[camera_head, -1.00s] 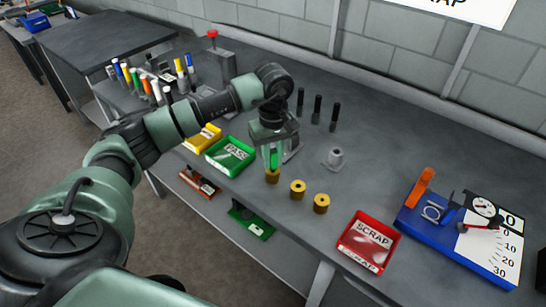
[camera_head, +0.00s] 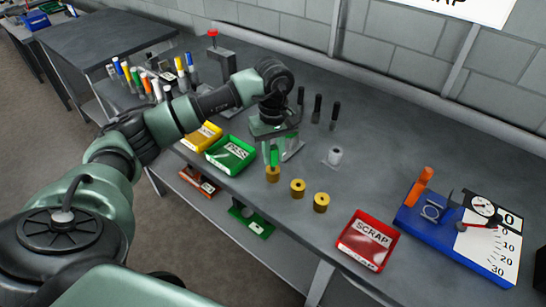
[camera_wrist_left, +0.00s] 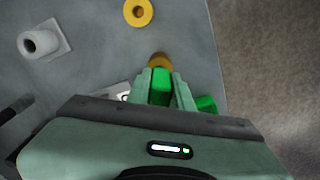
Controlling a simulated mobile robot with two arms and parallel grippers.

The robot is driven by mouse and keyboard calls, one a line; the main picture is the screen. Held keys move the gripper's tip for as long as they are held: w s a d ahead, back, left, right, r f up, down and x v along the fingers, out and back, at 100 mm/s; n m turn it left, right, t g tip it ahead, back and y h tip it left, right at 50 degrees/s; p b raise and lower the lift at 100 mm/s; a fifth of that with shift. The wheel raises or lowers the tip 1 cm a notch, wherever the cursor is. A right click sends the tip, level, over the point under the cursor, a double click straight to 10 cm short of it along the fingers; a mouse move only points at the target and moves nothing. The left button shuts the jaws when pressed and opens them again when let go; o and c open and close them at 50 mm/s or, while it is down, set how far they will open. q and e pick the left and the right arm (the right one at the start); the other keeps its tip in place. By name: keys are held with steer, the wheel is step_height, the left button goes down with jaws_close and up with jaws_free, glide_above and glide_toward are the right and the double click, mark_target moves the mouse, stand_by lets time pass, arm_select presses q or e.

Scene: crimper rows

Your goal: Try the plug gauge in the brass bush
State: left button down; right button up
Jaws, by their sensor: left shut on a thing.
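My left gripper (camera_head: 271,153) is shut on the green handle of the plug gauge (camera_head: 274,158) and points down. The green handle (camera_wrist_left: 160,86) also shows between the fingers in the left wrist view. A brass bush (camera_head: 272,175) stands on the bench directly below the gauge, and part of it (camera_wrist_left: 159,57) shows past the handle in the left wrist view. The gauge's lower end and the bush's bore are hidden, so I cannot tell whether the gauge is in the bore or just above it. My right gripper is not in view.
Two more brass bushes (camera_head: 297,188) (camera_head: 321,202) stand to the right. A green PASS tray (camera_head: 230,168) is at left, a red SCRAP tray (camera_head: 385,250) at right. A grey block with a round post (camera_head: 335,156) and several black pins (camera_head: 317,108) stand behind.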

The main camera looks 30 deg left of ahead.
arm_select(q)
steer(key=shift+r+p, duration=1.6)
steer(key=shift+r, duration=1.5)
